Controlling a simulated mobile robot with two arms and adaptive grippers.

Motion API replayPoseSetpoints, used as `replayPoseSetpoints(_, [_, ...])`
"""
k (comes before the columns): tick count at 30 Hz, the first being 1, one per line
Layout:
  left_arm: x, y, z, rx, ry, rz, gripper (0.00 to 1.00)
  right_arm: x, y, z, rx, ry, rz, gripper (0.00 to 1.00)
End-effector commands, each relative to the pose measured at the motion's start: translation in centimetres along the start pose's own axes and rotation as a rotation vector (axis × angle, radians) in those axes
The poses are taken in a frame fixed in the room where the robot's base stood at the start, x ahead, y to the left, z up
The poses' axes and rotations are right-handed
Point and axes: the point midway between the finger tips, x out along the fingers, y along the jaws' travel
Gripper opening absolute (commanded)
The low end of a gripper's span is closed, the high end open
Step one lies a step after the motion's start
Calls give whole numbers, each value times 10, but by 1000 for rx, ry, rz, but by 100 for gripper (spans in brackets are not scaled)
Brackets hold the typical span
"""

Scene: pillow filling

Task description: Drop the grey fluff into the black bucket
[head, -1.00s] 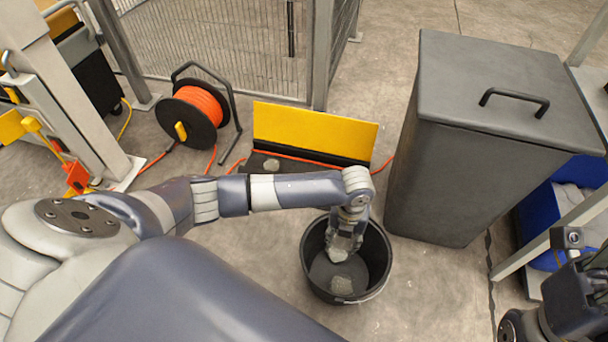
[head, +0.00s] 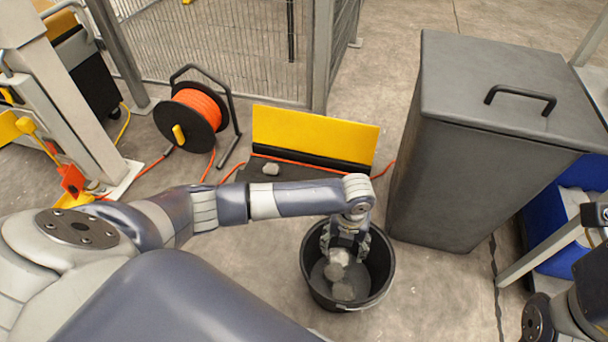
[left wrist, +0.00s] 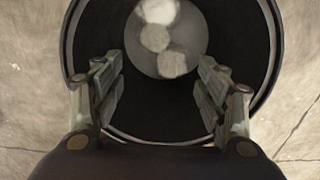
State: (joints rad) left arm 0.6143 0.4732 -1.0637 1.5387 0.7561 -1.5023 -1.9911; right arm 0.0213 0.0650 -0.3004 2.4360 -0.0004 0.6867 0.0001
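The black bucket (head: 387,278) stands on the floor below my left gripper (head: 346,250). The gripper is open above and partly inside the bucket mouth. In the left wrist view its fingers (left wrist: 160,100) are wide apart with nothing between them. Grey fluff (head: 338,258) shows below the fingers, inside the bucket outline. Its pieces also show in the left wrist view (left wrist: 155,38); I cannot tell whether the upper piece is still falling. Another grey fluff piece (head: 271,168) lies on the dark base of the yellow board. My right arm shows at the right edge, its fingers out of view.
A large grey lidded bin (head: 450,180) stands right of the bucket. The yellow board (head: 315,135) and an orange cable reel (head: 192,118) are behind my left arm. A blue container (head: 565,240) is at the right. Floor around the bucket's front is clear.

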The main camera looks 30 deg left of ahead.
Motion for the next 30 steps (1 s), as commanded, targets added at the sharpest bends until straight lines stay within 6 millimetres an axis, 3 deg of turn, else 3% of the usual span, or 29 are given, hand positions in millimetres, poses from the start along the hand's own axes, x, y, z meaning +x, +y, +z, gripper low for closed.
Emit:
replayPoseSetpoints(8, [-5, 0, 1, 0, -1, 0, 67, 0, 0, 0, 0, 1, 2, 40])
replayPoseSetpoints(11, [-18, -1, 1, 1, -2, -3, 67, 0, 0, 0, 0, 0, 1, 40])
replayPoseSetpoints(21, [-89, 0, 1, 1, -3, -2, 67, 0, 0, 0, 0, 0, 1, 40])
replayPoseSetpoints(30, [-119, 0, 0, -1, -1, 0, 67, 0, 0, 0, 0, 0, 1, 40])
